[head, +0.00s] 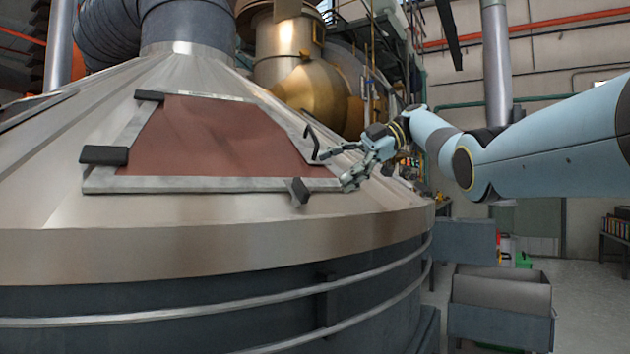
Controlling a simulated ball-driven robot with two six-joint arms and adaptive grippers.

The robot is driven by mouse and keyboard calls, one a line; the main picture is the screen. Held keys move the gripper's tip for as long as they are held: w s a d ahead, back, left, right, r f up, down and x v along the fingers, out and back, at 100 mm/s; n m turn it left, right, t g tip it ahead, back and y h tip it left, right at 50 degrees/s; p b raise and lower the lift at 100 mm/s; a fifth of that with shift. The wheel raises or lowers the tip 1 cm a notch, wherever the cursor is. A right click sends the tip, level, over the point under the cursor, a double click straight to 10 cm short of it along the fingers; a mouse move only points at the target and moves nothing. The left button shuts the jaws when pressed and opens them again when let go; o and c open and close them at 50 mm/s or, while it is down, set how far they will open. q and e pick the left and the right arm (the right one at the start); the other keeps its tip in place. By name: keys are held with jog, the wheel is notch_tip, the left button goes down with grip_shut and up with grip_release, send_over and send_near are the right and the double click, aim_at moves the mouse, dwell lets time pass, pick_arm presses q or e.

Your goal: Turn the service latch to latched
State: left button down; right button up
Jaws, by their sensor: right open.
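A reddish-brown hatch panel (215,137) in a pale metal frame lies on the sloping cone of a large metal vessel. A thin dark hooked handle (311,138) stands up at the right side of the panel. A dark block (300,191) sits at the frame's lower right corner, tilted. I cannot tell which of these is the service latch or how it is set. My right gripper (338,169) is open and empty, with its fingers pointing left, just right of the hooked handle and the block. Contact cannot be made out. My left gripper is out of view.
Dark blocks (104,155) sit on the frame's left side. The vessel's banded wall (200,300) drops away below the cone. A brass-coloured duct (322,95) stands behind the panel. A grey open bin (500,295) is on the floor at the lower right.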

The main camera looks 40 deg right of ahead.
jog(key=v, duration=0.3)
dwell(0.6)
